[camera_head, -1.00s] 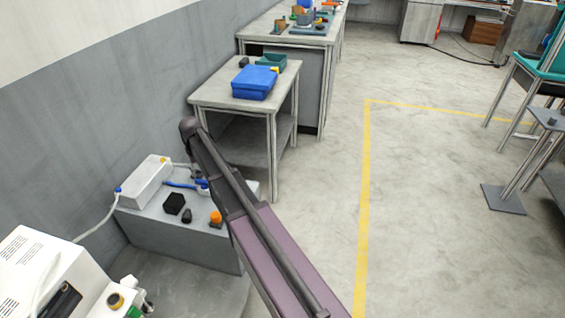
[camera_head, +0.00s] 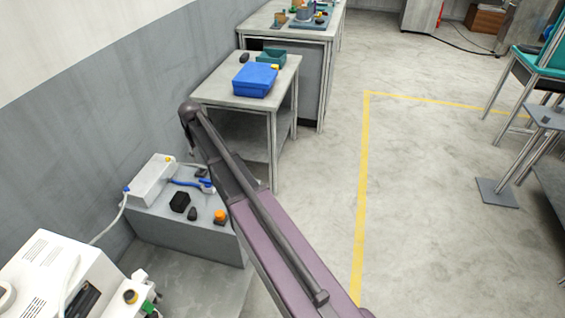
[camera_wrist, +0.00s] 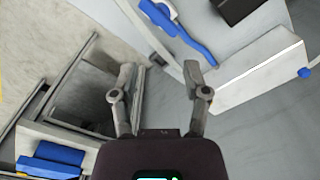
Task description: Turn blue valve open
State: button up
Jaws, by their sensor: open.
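The blue valve handle (camera_head: 186,183) is a long blue lever beside a white box (camera_head: 152,181) on a low grey block (camera_head: 150,218). In the wrist view the blue handle (camera_wrist: 190,38) is at the top, beyond the fingertips and slightly right, with the white box (camera_wrist: 262,72) to its right. My gripper (camera_wrist: 160,72) is open, with nothing between its fingers and apart from the handle. In the head view my arm covers most of the gripper and the block's right edge.
A black cube (camera_head: 179,202) and an orange-topped knob (camera_head: 220,215) are on the block. A small table (camera_head: 222,93) with a blue case (camera_head: 255,79) stands behind. A white machine (camera_head: 50,270) is at lower left, the wall close at left.

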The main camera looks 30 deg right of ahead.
jog(key=s+d+f+n+h+b, duration=0.3)
jog(key=d+b, duration=0.3)
jog(key=d, duration=0.3)
jog(key=s+d+f+n+h+b, duration=0.3)
jog(key=d+b, duration=0.3)
jog(key=d, duration=0.4)
jog(key=s+d+f+n+t+h+b, duration=0.1)
jog(key=s+d+f+n+h+b, duration=0.3)
jog(key=d, duration=0.5)
jog(key=shift+d+f+n+b, duration=0.35)
jog(key=shift+f+n+b, duration=0.25)
jog(key=shift+b, duration=0.65)
